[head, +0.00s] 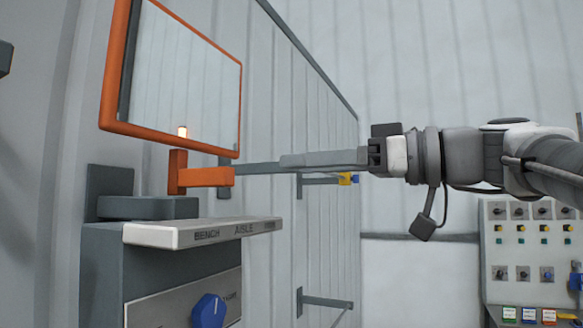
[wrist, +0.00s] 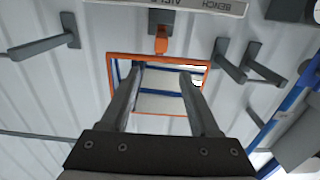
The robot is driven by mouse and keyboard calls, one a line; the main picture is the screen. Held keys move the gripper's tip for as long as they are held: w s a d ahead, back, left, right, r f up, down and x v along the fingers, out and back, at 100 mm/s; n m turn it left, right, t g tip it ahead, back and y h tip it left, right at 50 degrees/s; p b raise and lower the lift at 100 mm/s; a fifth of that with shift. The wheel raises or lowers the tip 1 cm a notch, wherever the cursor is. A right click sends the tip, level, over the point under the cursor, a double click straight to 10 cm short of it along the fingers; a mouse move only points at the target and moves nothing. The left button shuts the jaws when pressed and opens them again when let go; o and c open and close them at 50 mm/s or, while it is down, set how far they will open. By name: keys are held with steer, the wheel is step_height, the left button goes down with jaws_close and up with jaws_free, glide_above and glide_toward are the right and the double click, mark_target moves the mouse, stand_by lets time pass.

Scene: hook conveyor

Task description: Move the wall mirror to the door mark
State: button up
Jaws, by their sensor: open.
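The wall mirror (head: 185,75) has an orange frame and tilts out from the wall at the upper left. An orange lever (head: 205,177) is below it, above a pale ledge (head: 165,235) marked BENCH, AISLE and a third word too small to read. In the wrist view the orange lever (wrist: 161,42) lines up with AISLE, and the mirror (wrist: 160,105) shows behind the fingers. My gripper (head: 242,168) reaches in from the right, tips close to the lever's end. In the wrist view my gripper (wrist: 160,70) is open and empty, with the lever beyond and between its tips.
A grey box with a blue knob (head: 208,309) is under the ledge. Grey wall arms stand out, one with a yellow and blue tip (head: 347,179). More grey arms (wrist: 247,65) flank the lever in the wrist view. A control panel (head: 530,250) is at right.

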mark_target(207, 169)
steer(key=p+x, duration=0.5)
steer(key=x, duration=1.2)
steer(key=shift+a, duration=0.2)
jaws_close()
stand_by(0.7)
